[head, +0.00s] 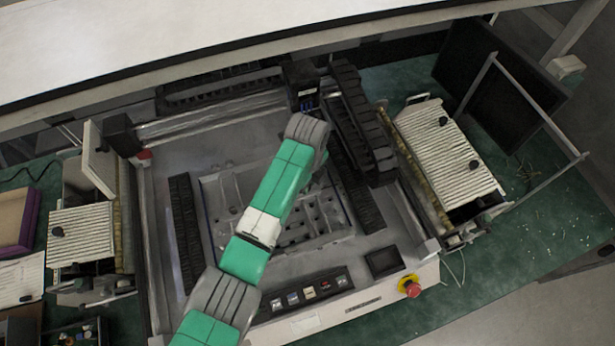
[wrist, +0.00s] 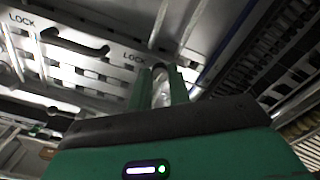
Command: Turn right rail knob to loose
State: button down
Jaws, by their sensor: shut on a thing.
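In the wrist view, my gripper (wrist: 161,78) has its two green fingers closed around a pale grey knob (wrist: 160,92), just beside a "LOCK" marking (wrist: 134,58). This appears to be the right rail knob; the fingers hide its sides and I cannot read its turn position. A second "LOCK" marking (wrist: 22,20) sits further left, near a dark curved handle (wrist: 75,43). In the head view, my green and grey arm reaches over the machine bed and covers the gripper and the knob.
The grey slotted fixture (head: 318,225) lies in the machine bed, with black segmented rails (head: 182,225) around it. A button panel (head: 300,296), a small dark screen (head: 382,262) and a red emergency stop (head: 410,287) line the front edge. Ribbed conveyors (head: 450,155) stand on both sides.

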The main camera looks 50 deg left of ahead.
jog(key=n+p, duration=0.2)
jog(key=n, duration=0.2)
jog(key=shift+r+n+p, duration=0.15)
jog(key=shift+n+p, duration=0.15)
jog(key=n+p, duration=0.2)
jog(key=n, duration=0.3)
jog(key=n+p, duration=0.1)
jog(key=n, duration=0.4)
jog(key=shift+n, duration=2.6)
jog(key=c, duration=1.3)
grip_release()
jog(key=shift+p, duration=0.3)
